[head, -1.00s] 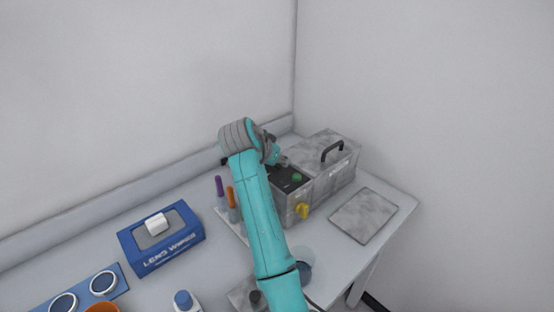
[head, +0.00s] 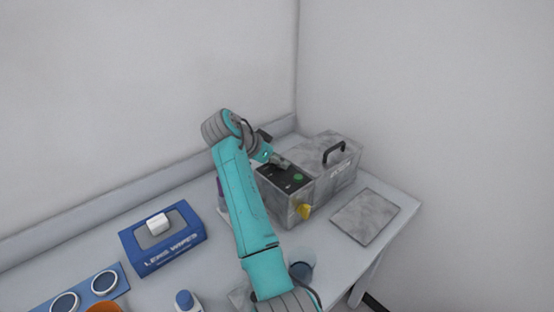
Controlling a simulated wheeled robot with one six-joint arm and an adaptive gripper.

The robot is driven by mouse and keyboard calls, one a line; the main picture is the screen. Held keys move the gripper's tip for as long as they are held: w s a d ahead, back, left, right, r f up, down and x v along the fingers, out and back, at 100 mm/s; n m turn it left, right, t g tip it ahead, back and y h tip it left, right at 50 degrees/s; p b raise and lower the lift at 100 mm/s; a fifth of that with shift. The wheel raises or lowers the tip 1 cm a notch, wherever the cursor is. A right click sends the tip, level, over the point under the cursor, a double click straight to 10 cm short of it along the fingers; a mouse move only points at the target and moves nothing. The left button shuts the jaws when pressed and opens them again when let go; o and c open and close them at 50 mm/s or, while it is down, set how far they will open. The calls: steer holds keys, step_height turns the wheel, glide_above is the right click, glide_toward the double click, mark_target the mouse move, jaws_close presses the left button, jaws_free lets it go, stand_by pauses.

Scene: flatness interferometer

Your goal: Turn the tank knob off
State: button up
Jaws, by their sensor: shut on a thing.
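The tank is a grey marbled box (head: 290,209) with a black control panel (head: 272,178) on its top, at the right part of the table. My gripper (head: 283,161) reaches in from the left at the panel's far edge. It is small and partly hidden by my wrist. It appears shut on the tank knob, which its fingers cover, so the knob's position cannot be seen.
A grey box with a black handle (head: 334,151) adjoins the tank on the right. A flat grey plate (head: 366,216) lies in front of it. A blue lens wipes box (head: 163,238) and a blue-capped bottle (head: 186,300) stand left. Walls close off the back.

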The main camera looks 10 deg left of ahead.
steer(key=o, duration=1.1)
steer(key=shift+o, duration=0.2)
steer(key=v, duration=1.2)
